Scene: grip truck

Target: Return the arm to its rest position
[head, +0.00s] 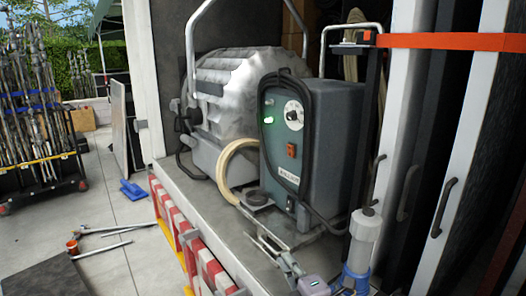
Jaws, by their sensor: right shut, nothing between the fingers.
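My right gripper (270,246) is at the bottom centre of the head view, over the front part of the truck's grey load bed (192,190). Its fingers point up and left, are shut and hold nothing. It is in front of the dark grey-green power unit (333,130), which has a lit green lamp, a dial and an orange switch. I cannot tell how much gap there is between the fingers and the bed. My left gripper is not in view.
A large silver lamp head (238,88) stands left of the power unit, with a pale cable coil (232,165) in front. An orange strap (455,42) crosses the upper right. A stand cart (40,125) and blue dustpan-like item (132,190) are on the paving, left.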

